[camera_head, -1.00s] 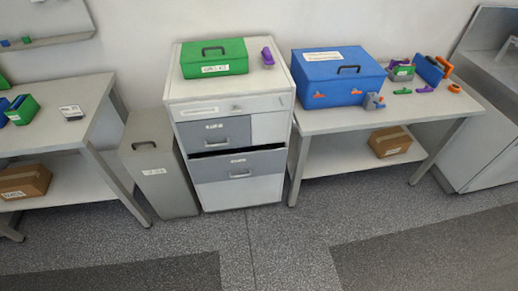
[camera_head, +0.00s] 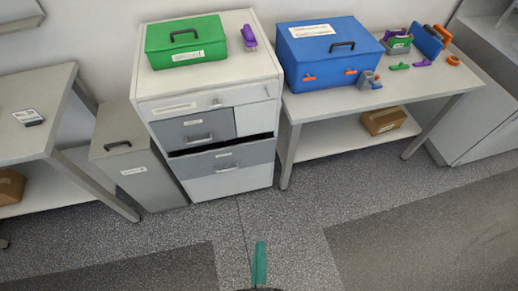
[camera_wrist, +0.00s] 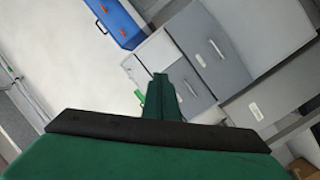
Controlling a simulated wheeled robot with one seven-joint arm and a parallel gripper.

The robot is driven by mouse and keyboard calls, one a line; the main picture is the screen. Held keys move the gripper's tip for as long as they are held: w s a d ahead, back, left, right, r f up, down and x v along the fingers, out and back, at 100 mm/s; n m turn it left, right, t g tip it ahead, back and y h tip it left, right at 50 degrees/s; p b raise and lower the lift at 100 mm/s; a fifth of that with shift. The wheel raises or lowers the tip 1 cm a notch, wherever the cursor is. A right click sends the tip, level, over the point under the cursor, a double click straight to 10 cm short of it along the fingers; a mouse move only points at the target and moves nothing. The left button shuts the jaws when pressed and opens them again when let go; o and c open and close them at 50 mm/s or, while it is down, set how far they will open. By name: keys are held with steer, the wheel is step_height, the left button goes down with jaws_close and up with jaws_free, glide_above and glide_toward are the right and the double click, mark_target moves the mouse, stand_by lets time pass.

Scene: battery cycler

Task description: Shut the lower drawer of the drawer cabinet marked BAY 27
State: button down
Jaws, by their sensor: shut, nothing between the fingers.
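The drawer cabinet (camera_head: 259,86) is white with grey drawer fronts and stands against the wall in the head view. Its lower drawer (camera_head: 228,157) has a grey front with a handle and label, and stands slightly open, with a dark gap above it. The grey drawer above (camera_head: 190,134) looks flush. The labels are too small to read. My gripper (camera_head: 259,262) is at the bottom of the head view, in front of the cabinet and apart from it. In the wrist view the gripper (camera_wrist: 163,98) is shut and empty, pointing towards the tilted cabinet (camera_wrist: 157,54).
A green case (camera_head: 186,48) and a purple part (camera_head: 248,37) sit on the cabinet. A grey bin (camera_head: 136,170) stands at its left. At right, a table (camera_head: 402,92) holds a blue case (camera_head: 328,48) and small parts. The floor (camera_head: 275,215) before the cabinet is clear.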

steer(key=w+f+n+t+y, duration=0.1)
steer(key=w+f+n, duration=0.2)
steer(key=w+n, duration=0.45)
steer(key=w+f+n+y, duration=0.1)
steer(key=w+f+n, duration=0.3)
steer(key=w+n, duration=0.3)
steer(key=n+y, duration=0.3)
steer(key=n, duration=1.3)
glide_toward(259, 144)
steer(key=shift+g, duration=0.3)
steer(key=x, duration=0.6)
steer(key=shift+w+a+r, duration=0.15)
steer(key=shift+w, duration=0.05)
